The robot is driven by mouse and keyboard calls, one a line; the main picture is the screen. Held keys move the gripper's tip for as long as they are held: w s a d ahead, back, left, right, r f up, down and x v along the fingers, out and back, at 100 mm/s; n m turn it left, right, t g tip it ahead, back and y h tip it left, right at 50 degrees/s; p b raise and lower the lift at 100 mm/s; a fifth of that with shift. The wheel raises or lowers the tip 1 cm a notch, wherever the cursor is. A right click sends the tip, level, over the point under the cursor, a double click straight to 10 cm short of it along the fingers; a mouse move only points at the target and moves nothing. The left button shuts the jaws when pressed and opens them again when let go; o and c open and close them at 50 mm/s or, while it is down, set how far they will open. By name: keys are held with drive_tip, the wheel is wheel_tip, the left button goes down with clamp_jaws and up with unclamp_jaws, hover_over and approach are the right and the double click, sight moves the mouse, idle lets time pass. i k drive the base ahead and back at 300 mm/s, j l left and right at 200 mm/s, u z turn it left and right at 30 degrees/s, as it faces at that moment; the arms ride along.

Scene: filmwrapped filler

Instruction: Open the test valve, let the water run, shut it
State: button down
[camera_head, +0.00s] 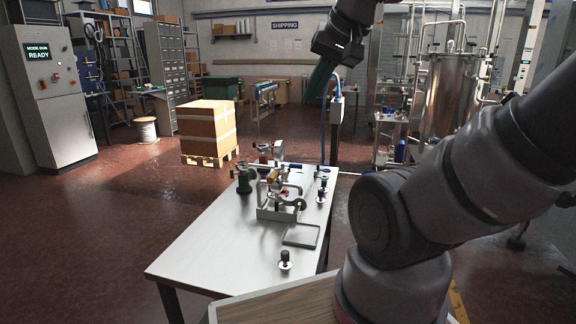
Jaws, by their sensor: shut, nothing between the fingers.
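A metal pipe-and-valve assembly (268,212) stands on the steel table, with small red, yellow and blue parts among its fittings. I cannot tell which of these is the test valve, or whether it is open; no running water shows. My gripper (313,97) hangs high above and behind the table's far end, slanting down to the left. It is shut and empty, and clear of the assembly.
The steel table (205,250) is bare at its near left. A square frame (301,235) and small black-topped knobs (285,260) sit at its right. A blue hose (324,125) runs beside a dark post behind. A boxed pallet (208,130) stands beyond; my arm covers the right.

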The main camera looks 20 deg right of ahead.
sight(290, 166)
drive_tip(key=k+l, duration=0.1)
drive_tip(key=l, duration=0.4)
drive_tip(key=k+l+u, duration=0.1)
drive_tip(key=l, duration=0.35)
drive_tip(key=i+l+u, duration=0.15)
drive_tip(key=l, duration=0.65)
drive_tip(key=l+u, duration=0.1)
drive_tip(key=l, duration=0.7)
drive_tip(key=i+l+u, duration=0.25)
drive_tip(key=i+l, duration=0.5)
drive_tip(key=i, duration=0.4)
drive_tip(key=u, duration=0.05)
